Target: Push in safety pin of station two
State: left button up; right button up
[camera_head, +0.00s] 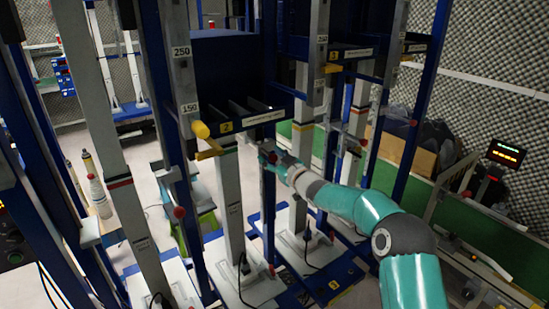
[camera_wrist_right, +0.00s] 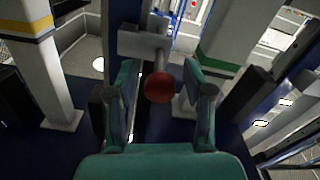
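The station marked with a yellow "2" label (camera_head: 226,126) stands in the middle of the head view, on a blue frame. A pin with a red ball knob (camera_wrist_right: 159,87) shows in the right wrist view, sticking out of a grey metal block (camera_wrist_right: 143,42). My right gripper (camera_head: 268,155) is beside the station's post, just below and right of the label. In the right wrist view, its two green fingers (camera_wrist_right: 160,80) are spread on either side of the knob, with gaps visible. My left gripper is not in view.
Another red knob (camera_head: 179,212) is lower left. Grey posts and blue uprights stand close on both sides. A cardboard box (camera_head: 402,155) and a lit display (camera_head: 506,153) are at right.

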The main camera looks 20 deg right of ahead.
jog(key=shift+s+d, duration=0.1)
jog(key=shift+s, duration=0.1)
jog(key=s+d, duration=0.2)
jog(key=s, duration=0.9)
jog(key=shift+s, duration=0.35)
jog(key=shift+d, duration=0.1)
